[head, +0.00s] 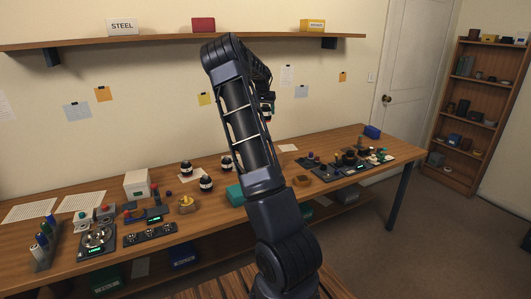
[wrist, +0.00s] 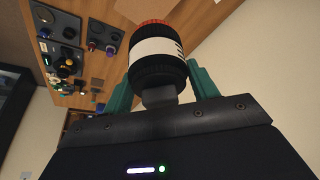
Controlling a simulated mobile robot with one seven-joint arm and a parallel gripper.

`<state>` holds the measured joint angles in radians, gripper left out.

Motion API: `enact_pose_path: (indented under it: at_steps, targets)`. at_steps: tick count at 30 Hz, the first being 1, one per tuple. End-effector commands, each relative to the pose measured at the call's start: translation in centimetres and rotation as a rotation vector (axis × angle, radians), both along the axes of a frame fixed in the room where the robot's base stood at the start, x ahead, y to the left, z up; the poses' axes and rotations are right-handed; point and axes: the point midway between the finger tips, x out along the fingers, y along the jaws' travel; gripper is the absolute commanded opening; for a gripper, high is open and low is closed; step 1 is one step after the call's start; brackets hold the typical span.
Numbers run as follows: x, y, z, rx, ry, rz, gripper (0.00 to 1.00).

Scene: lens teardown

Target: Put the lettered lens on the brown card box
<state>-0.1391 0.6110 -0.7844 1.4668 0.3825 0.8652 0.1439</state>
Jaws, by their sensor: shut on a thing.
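My gripper (wrist: 160,86) is shut on a black lens (wrist: 158,52) with a white band and a red-orange ring at its far end. Dark marks show at the right edge of the band; I cannot read them as letters. Green fingers hold the lens from both sides. In the head view my gripper (head: 268,98) is raised above the bench, partly hidden by my arm. A small brown box-like thing (head: 303,181) lies on the bench right of my arm; I cannot tell whether it is the brown card box.
Similar banded lenses (head: 186,168) stand on the wooden bench (head: 222,203), left of my arm. A white box (head: 137,184) and a teal box (head: 235,195) are nearby. Dark devices (head: 349,160) crowd the right side. A shelf (head: 180,40) runs along the wall above.

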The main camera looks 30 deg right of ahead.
Motion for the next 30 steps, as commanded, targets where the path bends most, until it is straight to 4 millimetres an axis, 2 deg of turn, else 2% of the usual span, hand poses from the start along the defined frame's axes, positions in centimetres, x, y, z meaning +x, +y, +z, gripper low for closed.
enact_pose_path:
  at_steps: [6,10,30]
  targets:
    - [1.4,-0.7,1.4,-0.003,-0.009,0.021,0.17]
    - [1.5,-0.7,0.4,-0.002,-0.008,0.024,0.17]
    - [1.5,-0.7,-12.5,-0.003,-0.007,0.023,0.17]
